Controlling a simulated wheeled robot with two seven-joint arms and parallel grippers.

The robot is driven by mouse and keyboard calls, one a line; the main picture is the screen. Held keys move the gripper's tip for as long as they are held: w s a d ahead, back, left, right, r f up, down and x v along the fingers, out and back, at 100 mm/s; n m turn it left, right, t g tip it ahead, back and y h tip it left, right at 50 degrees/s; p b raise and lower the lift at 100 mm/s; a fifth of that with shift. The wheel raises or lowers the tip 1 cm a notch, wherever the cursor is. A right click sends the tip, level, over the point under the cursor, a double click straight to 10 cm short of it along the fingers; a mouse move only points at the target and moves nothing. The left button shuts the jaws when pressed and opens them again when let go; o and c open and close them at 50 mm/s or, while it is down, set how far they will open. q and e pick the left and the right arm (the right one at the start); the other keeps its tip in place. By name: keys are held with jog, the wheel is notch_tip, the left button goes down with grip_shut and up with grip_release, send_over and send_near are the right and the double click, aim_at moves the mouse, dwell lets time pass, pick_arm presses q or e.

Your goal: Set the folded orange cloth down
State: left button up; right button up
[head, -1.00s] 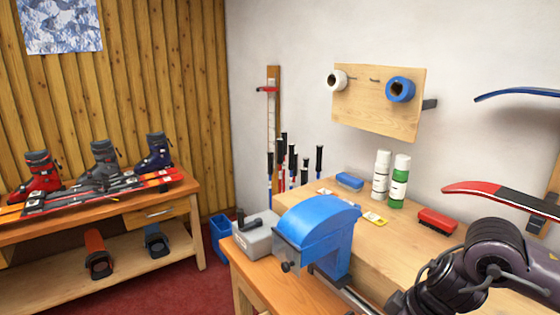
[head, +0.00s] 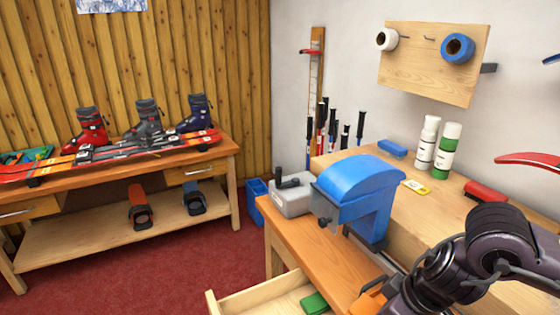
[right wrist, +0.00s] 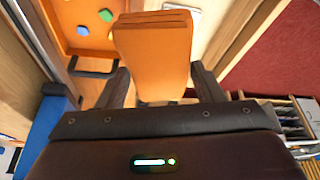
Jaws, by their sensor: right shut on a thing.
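The folded orange cloth (right wrist: 153,52) is held between the two dark fingers of my right gripper (right wrist: 160,82) in the right wrist view. It sticks out past the fingertips, with its folded layers at the far end. In the head view a small orange part of the cloth (head: 368,301) shows at the bottom, beside my right arm, which hides most of the gripper. My left gripper is in neither view.
An open wooden drawer (head: 262,300) with a green item (head: 315,303) sits below the bench (head: 345,268). A blue machine (head: 362,190) and a grey box (head: 292,197) stand on the bench. Bottles (head: 446,150) and a red brush (head: 485,192) stand behind.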

aim_at(378, 301)
jog(key=m, duration=0.2)
jog(key=shift+d+m+t+h, duration=0.1)
jog(key=shift+m+t+h, duration=0.2)
jog(key=shift+h, duration=0.1)
jog(key=shift+w+m, duration=0.15)
jog(key=shift+m, duration=0.25)
jog(key=w+m+h, duration=0.1)
jog(key=m, duration=0.1)
jog(key=w+m, duration=0.2)
jog(key=shift+w+t+h, duration=0.1)
jog(key=shift+t+h, duration=0.2)
jog(key=shift+h, duration=0.1)
jog(key=shift+w+m, duration=0.3)
jog(key=shift+m, duration=0.3)
